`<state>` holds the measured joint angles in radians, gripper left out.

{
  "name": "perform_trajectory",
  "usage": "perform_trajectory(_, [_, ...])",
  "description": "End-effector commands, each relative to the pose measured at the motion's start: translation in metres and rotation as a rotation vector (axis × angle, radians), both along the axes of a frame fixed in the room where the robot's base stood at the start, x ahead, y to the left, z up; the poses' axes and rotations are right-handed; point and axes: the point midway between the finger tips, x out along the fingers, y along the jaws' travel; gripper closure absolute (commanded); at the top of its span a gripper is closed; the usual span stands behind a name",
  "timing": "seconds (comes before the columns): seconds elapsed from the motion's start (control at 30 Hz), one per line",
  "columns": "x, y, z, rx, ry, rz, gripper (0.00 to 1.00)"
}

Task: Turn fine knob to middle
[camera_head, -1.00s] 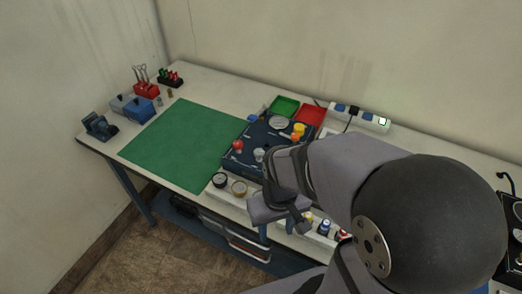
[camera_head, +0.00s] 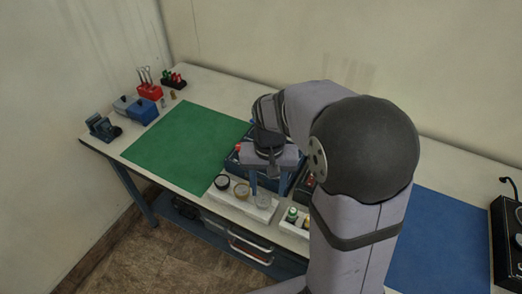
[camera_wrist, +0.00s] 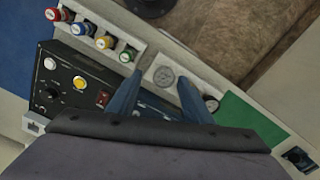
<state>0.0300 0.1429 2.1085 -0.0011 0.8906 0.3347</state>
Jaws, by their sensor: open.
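My gripper (camera_head: 268,188) points down over the front part of the dark blue trainer box (camera_head: 233,162), with its two blue fingers apart and nothing held. In the wrist view, the fingers of my gripper (camera_wrist: 160,80) stand either side of a round grey-faced gauge (camera_wrist: 165,76) on the pale front strip; I cannot tell their height above it. A red knob (camera_head: 238,147) shows at the trainer's left. My wrist and arm hide most of the trainer's top. I cannot tell which part is the fine knob; no part is clearly marked so.
The pale strip (camera_head: 232,196) along the front holds a black-rimmed and a gold-rimmed dial. In the wrist view, a black panel (camera_wrist: 75,75) with a yellow button lies beside several coloured caps. The green mat (camera_head: 185,145) is clear, and so is the blue mat (camera_head: 435,240).

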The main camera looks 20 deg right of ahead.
Motion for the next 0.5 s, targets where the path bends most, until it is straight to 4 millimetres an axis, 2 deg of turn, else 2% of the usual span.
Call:
perform_trajectory(0.03, [0.022, -0.003, 0.003, 0.000, 0.001, -0.064, 0.54])
perform_trajectory(0.2, [0.082, -0.013, 0.013, 0.000, 0.004, -0.285, 0.54])
perform_trajectory(0.4, [0.138, -0.025, 0.017, 0.000, 0.003, -0.514, 0.54])
perform_trajectory(0.5, [0.155, -0.029, 0.018, 0.000, 0.003, -0.597, 0.54])
